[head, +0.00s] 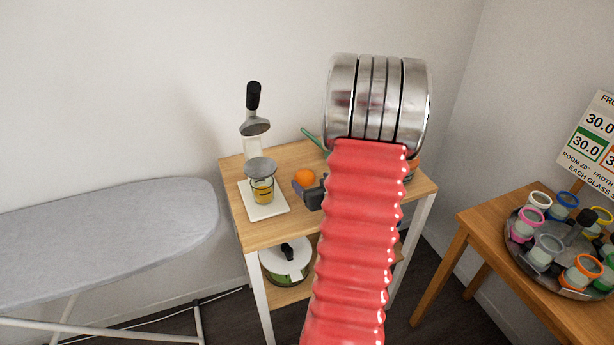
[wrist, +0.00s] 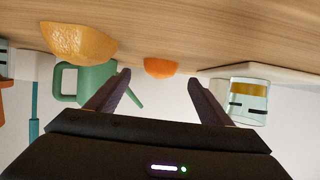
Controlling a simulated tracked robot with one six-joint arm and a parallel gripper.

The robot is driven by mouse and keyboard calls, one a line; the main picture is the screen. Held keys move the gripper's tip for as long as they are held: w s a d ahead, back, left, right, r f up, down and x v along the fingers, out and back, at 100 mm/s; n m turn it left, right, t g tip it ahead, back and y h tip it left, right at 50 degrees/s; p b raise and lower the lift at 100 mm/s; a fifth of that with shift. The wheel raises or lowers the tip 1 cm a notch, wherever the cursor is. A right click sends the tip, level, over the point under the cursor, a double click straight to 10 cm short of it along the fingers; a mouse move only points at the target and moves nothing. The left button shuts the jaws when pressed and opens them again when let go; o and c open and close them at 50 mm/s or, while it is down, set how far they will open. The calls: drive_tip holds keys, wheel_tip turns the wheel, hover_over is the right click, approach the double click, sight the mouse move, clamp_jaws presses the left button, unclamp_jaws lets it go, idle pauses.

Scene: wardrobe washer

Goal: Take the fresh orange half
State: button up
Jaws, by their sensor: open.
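The orange half (head: 304,177) sits on the wooden table top (head: 258,235), to the right of the juice press. In the wrist view, which appears upside down, the orange half (wrist: 160,67) lies between and just beyond my fingertips, apart from them. My gripper (wrist: 159,84) is open and empty; in the head view my dark gripper (head: 305,190) is low over the table, close to the orange. A larger, paler yellow-orange piece (wrist: 78,42) lies to the left in the wrist view; it cannot be made out in the head view.
The press (head: 254,130) stands on a white board (head: 265,210) with a glass of yellow juice (head: 262,192). A green watering can (wrist: 88,82) is near the left finger in the wrist view. A side table (head: 500,250) holds several coloured jars. An ironing board (head: 110,225) is at left.

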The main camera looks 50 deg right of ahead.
sight(307, 177)
drive_tip(key=shift+x, duration=2.6)
drive_tip(key=shift+c, duration=0.5)
drive_tip(key=c, duration=1)
